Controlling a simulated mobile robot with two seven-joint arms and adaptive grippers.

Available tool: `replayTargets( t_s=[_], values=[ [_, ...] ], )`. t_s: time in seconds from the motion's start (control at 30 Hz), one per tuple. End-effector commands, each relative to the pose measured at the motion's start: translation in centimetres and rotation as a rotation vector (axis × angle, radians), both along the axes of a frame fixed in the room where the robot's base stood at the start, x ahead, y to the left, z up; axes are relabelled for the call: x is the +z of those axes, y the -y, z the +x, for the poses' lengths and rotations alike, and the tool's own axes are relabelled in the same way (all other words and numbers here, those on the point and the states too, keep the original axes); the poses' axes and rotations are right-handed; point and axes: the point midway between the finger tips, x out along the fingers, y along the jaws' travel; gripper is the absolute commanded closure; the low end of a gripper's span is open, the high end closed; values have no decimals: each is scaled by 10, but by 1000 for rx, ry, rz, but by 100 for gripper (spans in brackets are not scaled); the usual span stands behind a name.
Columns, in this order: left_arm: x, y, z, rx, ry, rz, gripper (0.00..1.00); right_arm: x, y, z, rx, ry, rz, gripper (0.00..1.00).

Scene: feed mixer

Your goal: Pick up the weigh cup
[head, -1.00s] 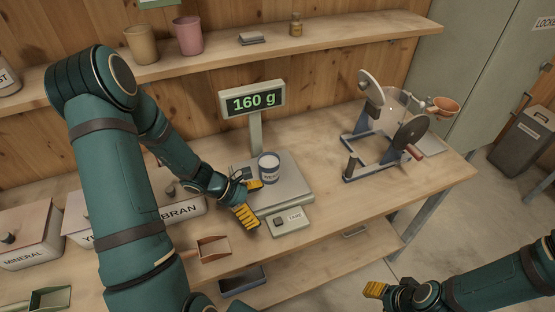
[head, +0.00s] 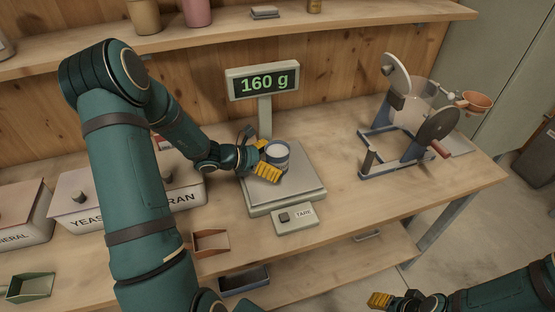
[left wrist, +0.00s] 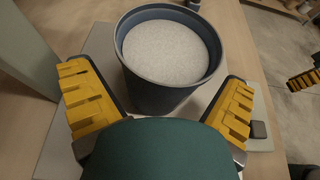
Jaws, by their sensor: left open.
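The weigh cup (head: 277,155) is a dark blue-grey cup filled with pale powder. It stands upright on the plate of the scale (head: 308,179), whose display (head: 264,82) reads 160 g. My left gripper (head: 266,159) is open at the cup's left side. In the left wrist view the cup (left wrist: 170,88) stands just ahead of and partly between the yellow finger pads (left wrist: 160,108), which look apart from its wall. My right gripper (head: 392,300) is at the bottom edge, away from the bench; its jaw opening is unclear.
A mixer (head: 410,130) with an orange funnel stands right of the scale. Labelled bins (head: 83,200) and a brown scoop (head: 210,242) lie to the left. A shelf (head: 250,33) runs behind. Bench space between scale and mixer is clear.

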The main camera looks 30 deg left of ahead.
Motion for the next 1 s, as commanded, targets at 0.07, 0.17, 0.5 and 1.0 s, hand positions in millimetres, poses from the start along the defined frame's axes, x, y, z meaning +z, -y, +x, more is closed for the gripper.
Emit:
replayTargets(
  t_s=[0.07,0.17,0.5,1.0],
  values=[
    [-3,5,6,-1,0,0,0,-1,0,0,0,-1,0,53],
    [-5,7,9,0,1,1,0,-1,0,-1,1,-2,0,53],
    [-5,7,9,0,0,1,49,-1,0,0,0,-1,0,53],
    [-1,7,9,-1,1,1,73,0,0,0,0,-1,0,53]
  ],
)
